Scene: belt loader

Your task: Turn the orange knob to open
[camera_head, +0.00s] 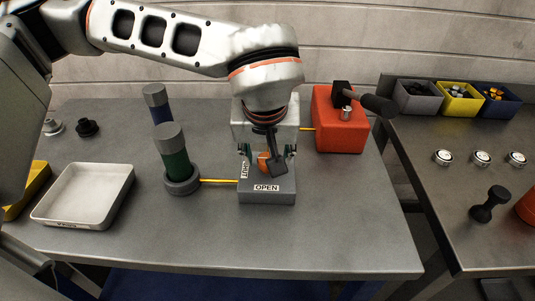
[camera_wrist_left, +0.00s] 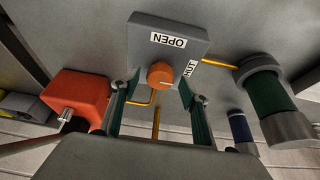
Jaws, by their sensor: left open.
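The orange knob (camera_wrist_left: 160,74) sits on a grey block (camera_wrist_left: 140,35) with an OPEN label (camera_wrist_left: 168,40) and a second label at its side, partly cut off by the angle. In the head view the knob (camera_head: 264,160) is mostly hidden behind my left gripper (camera_head: 262,155), which reaches down over the block (camera_head: 267,197). There the OPEN label (camera_head: 267,188) is at the block's front and the other label (camera_head: 244,170) at its left. In the wrist view my left gripper (camera_wrist_left: 158,96) is open, its fingers on either side of the knob with gaps visible. My right gripper is not in view.
A green cylinder (camera_head: 173,152) stands left of the block, joined by a yellow pipe (camera_head: 219,181). A red box (camera_head: 337,130) with a black handle (camera_head: 378,104) stands right. A white tray (camera_head: 84,194) lies left. The table front is clear.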

